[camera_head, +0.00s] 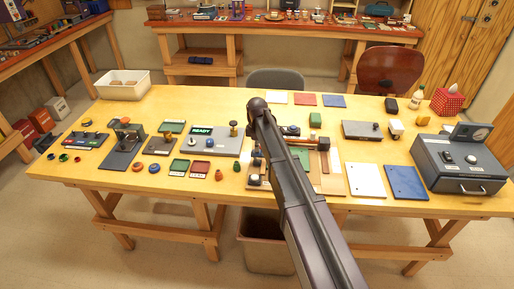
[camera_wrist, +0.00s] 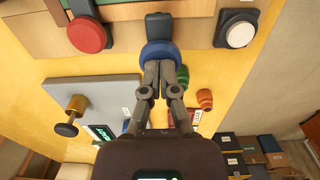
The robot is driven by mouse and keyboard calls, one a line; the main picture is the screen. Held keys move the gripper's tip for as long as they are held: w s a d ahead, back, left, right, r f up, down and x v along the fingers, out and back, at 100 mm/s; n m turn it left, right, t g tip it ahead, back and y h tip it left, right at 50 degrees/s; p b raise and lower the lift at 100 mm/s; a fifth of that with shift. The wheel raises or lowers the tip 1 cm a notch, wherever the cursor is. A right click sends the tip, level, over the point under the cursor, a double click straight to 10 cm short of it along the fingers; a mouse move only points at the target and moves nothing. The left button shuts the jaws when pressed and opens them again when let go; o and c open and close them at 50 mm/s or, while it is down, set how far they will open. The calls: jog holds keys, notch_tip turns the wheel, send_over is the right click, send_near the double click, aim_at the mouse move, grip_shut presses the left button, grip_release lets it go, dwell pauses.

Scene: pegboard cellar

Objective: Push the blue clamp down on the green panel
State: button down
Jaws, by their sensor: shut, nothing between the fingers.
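In the wrist view, a blue round clamp knob (camera_wrist: 161,50) with a dark arm sits straight ahead of my gripper (camera_wrist: 160,66). My two fingers are shut together with nothing between them. Their tips overlap the blue knob's near edge; I cannot tell whether they touch it. A red round knob (camera_wrist: 87,35) lies to its left and a white round one (camera_wrist: 238,33) to its right. In the head view, a green panel (camera_head: 299,153) shows on the wooden fixture, partly hidden by my arm.
A grey unit with a READY screen (camera_head: 217,140) and a brass knob stands left of the fixture. White (camera_head: 365,180) and blue (camera_head: 406,182) panels lie to the right, beside a grey drawer box (camera_head: 462,160). Small green and red jars stand near the table's front edge.

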aim_at(262, 155)
jog(key=shift+f, duration=0.1)
jog(key=d+f+b, duration=0.2)
jog(key=f+b, duration=0.1)
jog(key=shift+f+b, duration=0.2)
jog(key=shift+b, duration=0.1)
jog(key=shift+s+d+r, duration=0.1)
jog(key=shift+s, duration=0.1)
jog(key=shift+r, duration=0.15)
jog(key=shift+w+r+p, duration=0.1)
jog(key=shift+r+p, duration=0.3)
jog(key=shift+p, duration=0.25)
notch_tip(262, 155, up, 13)
jog(key=p, duration=1.3)
dwell(0.5)
